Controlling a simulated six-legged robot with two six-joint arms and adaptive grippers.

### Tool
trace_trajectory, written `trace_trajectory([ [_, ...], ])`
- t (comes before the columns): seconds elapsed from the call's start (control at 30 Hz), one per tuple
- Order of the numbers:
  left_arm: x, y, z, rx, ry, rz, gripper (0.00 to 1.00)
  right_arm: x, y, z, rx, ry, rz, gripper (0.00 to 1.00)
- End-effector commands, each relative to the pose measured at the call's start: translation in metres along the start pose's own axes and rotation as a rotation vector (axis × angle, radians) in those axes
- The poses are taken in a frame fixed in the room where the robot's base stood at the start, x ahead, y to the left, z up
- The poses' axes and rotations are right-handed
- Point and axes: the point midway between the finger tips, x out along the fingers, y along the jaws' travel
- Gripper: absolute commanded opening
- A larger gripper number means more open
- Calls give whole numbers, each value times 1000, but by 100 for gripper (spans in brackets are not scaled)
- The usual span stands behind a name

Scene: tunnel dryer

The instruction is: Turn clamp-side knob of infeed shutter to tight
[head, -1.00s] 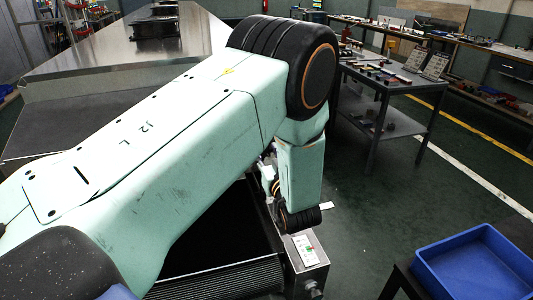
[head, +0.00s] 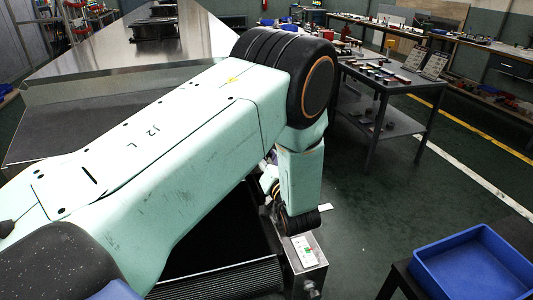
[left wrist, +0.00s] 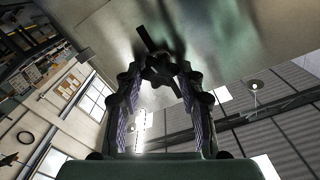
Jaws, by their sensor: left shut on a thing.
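In the left wrist view, a dark knob (left wrist: 160,66) with a long bar through it stands in front of a pale metal surface (left wrist: 210,35). My left gripper (left wrist: 160,78) has a finger on each side of the knob and is shut on it. The bar slants from upper left to lower right. In the head view my left arm reaches down in front of the machine and hides the knob and most of the gripper. My right gripper is in neither view.
A steel box (head: 307,265) with a white label plate stands below my left wrist. A dark ribbed belt (head: 225,278) lies beside it. A blue bin (head: 478,262) stands at lower right, and a grey cart (head: 400,82) with small parts stands behind. Green floor between is mostly clear.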

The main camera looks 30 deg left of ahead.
Motion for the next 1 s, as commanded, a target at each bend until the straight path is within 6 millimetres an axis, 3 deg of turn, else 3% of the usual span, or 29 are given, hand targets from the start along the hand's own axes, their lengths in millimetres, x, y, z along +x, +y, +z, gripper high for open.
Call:
trace_trajectory([
  [1.0,1,3,0,962,0,-3,7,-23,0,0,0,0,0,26],
])
